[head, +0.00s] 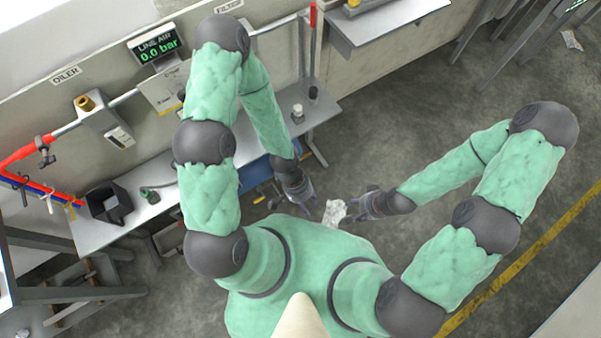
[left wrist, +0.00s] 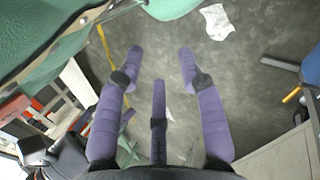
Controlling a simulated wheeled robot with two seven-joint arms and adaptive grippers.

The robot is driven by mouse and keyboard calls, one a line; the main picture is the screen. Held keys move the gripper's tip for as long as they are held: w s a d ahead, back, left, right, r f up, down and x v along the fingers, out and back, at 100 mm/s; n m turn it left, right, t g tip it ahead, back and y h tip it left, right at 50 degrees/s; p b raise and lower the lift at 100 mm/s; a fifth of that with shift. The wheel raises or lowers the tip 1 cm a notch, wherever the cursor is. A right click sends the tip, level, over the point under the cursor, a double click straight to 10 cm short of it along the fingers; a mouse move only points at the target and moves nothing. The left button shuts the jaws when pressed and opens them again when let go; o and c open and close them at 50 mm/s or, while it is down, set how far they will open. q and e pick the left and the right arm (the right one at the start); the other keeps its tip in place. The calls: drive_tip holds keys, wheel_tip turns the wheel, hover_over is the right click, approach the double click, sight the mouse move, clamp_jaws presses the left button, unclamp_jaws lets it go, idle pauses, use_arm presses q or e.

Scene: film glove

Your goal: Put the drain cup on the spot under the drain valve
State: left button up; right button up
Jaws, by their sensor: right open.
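My left gripper (head: 306,200) hangs low in front of the bench. In the left wrist view its purple fingers (left wrist: 161,60) are spread, with only floor between them. My right gripper (head: 362,207) is open and empty, to the right of the left one. A small pale cup-like thing (head: 298,114) stands upright near the right end of the bench; I cannot tell if it is the drain cup. A small dark cylinder (head: 313,93) stands beside it. The drain valve and the spot under it cannot be made out; my left arm covers part of the air line.
The bench (head: 95,235) runs along the wall panel, with a black open box (head: 108,203) and a green fitting (head: 150,195) on its left. A display (head: 155,45) reads 0.0 bar. Floor is free to the right.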

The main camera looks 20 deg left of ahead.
use_arm(q)
drive_tip(key=w+a+n+t, duration=0.1)
drive_tip(key=w+n, duration=0.1)
drive_tip(key=w+a+n+t, duration=0.2)
drive_tip(key=n, duration=0.1)
drive_tip(key=shift+a+f, duration=0.2)
drive_tip(key=shift+a, duration=0.05)
